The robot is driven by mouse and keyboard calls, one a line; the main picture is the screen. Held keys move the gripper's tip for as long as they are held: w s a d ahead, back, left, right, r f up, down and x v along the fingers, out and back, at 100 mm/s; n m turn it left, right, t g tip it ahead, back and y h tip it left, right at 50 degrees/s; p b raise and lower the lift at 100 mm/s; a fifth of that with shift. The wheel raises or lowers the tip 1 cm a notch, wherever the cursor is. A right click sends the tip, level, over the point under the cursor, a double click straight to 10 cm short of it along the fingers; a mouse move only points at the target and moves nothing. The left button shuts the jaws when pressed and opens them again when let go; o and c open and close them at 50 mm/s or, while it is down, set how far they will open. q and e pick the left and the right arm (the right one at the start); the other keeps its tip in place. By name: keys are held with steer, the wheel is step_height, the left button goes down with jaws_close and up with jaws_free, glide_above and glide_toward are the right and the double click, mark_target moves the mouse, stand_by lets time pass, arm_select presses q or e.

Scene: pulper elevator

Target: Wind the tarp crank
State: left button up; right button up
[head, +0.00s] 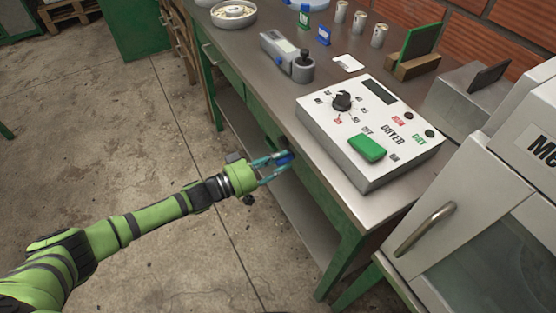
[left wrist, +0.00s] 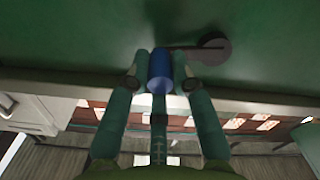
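The tarp crank is on the green front of the bench, below the white dryer control box. Its blue handle (head: 284,159) shows at my left gripper's fingertips in the head view. In the left wrist view the blue handle (left wrist: 160,72) stands between the fingers, and a thin dark arm runs from it to a round dark hub (left wrist: 212,49) on the right. My left gripper (head: 277,165) has its teal fingertips against both sides of the handle, with no visible gap, and looks shut on it. My right gripper is in neither view.
The dryer box (head: 345,150), with a black knob and green switch, sits on the bench top (head: 240,48) above the crank. A white cabinet with a metal handle (head: 425,229) stands at the right. A lower shelf (head: 300,213) runs under the bench. The concrete floor (head: 130,130) at left is open.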

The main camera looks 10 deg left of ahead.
arm_select(q)
steer(key=o, duration=0.3)
steer(key=shift+o, duration=0.2)
steer(key=v, duration=1.2)
